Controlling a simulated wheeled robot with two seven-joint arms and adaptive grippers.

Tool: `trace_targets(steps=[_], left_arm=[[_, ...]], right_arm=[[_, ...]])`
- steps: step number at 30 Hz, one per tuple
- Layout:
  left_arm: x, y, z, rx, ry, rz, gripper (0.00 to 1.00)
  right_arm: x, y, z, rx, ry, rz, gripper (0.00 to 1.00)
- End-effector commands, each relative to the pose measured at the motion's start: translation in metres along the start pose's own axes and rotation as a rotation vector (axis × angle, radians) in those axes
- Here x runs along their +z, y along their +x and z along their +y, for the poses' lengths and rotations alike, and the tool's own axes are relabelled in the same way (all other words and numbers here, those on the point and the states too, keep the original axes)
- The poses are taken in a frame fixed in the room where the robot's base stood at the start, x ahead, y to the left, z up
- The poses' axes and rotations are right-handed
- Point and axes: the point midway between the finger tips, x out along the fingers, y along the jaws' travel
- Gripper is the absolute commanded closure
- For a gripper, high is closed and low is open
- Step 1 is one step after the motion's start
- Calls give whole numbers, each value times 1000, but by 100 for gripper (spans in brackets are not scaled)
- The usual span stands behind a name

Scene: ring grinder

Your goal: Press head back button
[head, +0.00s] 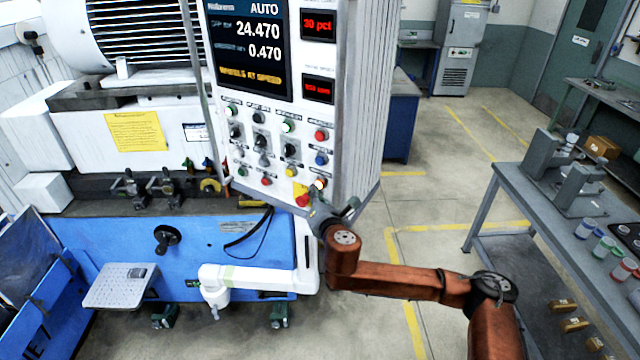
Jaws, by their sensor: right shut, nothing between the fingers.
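The control panel (262,150) stands upright on the grinder, with several coloured buttons and knobs under its screen. The button labels are too small to read, so I cannot tell which one is the head back button. The screen (250,48) reads AUTO, 24.470 and 0.470. My right gripper (318,196) is shut and empty, at the panel's lower right corner. It is close to a red button on a yellow plate (302,195) and partly covers that corner. I cannot tell whether its tips touch the panel. My left gripper is not in view.
The blue grinder base (190,245) is below the panel, with a white jointed arm (250,278) in front. A grey workbench (560,205) with fixtures and cups stands at the right. The floor between panel and bench is clear.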

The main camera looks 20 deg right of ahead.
Motion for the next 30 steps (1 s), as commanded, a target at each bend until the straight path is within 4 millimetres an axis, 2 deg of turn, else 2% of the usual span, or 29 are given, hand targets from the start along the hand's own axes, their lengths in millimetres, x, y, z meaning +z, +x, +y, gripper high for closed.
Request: trace_targets(steps=[11,30], left_arm=[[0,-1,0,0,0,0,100],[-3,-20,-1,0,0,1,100]], right_arm=[[-3,-2,2,1,0,3,100],[-27,-36,26,1,0,2,100]])
